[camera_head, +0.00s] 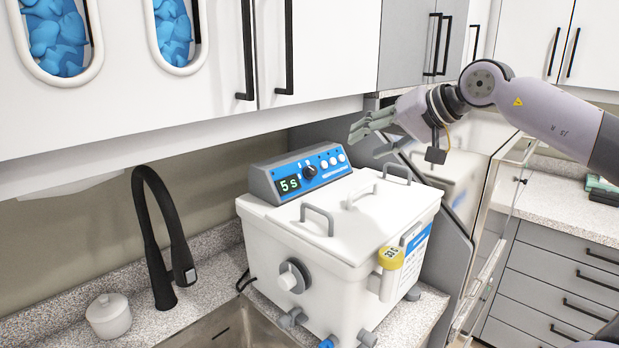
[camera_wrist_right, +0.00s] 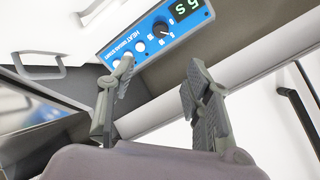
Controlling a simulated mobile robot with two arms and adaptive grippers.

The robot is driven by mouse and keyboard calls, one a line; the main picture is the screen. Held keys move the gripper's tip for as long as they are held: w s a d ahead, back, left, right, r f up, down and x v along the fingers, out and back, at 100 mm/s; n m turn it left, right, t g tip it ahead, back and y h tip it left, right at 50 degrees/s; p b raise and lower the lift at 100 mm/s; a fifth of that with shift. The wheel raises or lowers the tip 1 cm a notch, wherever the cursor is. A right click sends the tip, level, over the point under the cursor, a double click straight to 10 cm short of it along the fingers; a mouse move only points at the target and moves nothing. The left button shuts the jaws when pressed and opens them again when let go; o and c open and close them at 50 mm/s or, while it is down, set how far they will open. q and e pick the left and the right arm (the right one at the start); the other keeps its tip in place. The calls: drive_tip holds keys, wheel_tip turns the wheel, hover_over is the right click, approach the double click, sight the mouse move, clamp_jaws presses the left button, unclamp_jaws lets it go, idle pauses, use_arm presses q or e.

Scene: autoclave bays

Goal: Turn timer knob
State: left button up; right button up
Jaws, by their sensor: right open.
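The timer knob (camera_head: 309,171) is a small black dial on the blue control panel of a white box-shaped device (camera_head: 262,243). A green display (camera_head: 289,184) beside it reads "5 s". In the right wrist view the knob (camera_wrist_right: 160,29) shows above the gap between the fingers, with the display (camera_wrist_right: 187,8) to its right. My right gripper (camera_head: 368,141) is open and empty, to the right of the panel and above the device's lid. Its two fingers are spread in the wrist view (camera_wrist_right: 160,72), apart from the knob. My left gripper is not in view.
White round buttons (camera_head: 332,161) sit beside the knob. Handles (camera_head: 317,219) stand up from the lid. White cabinets (camera_head: 180,95) overhang behind the panel. A black faucet (camera_head: 160,235) and a sink (camera_head: 228,330) are at left. A lidded white jar (camera_head: 109,316) stands on the counter.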

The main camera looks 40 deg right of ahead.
sight(314, 169)
drive_tip(key=p+x, duration=0.9)
drive_tip(key=x, duration=0.7)
drive_tip(key=shift+w+r+p, duration=0.1)
drive_tip(key=shift+w+p, duration=0.05)
drive_tip(key=shift+p, duration=0.2)
drive_tip(key=shift+w+a+f, duration=0.1)
drive_tip(key=shift+w+f, duration=0.3)
drive_tip(key=shift+w, duration=0.05)
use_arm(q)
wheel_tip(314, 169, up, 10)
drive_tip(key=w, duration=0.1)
use_arm(e)
drive_tip(key=shift+s, duration=0.1)
drive_tip(key=shift+c, duration=0.2)
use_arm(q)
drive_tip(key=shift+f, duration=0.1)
use_arm(e)
clamp_jaws()
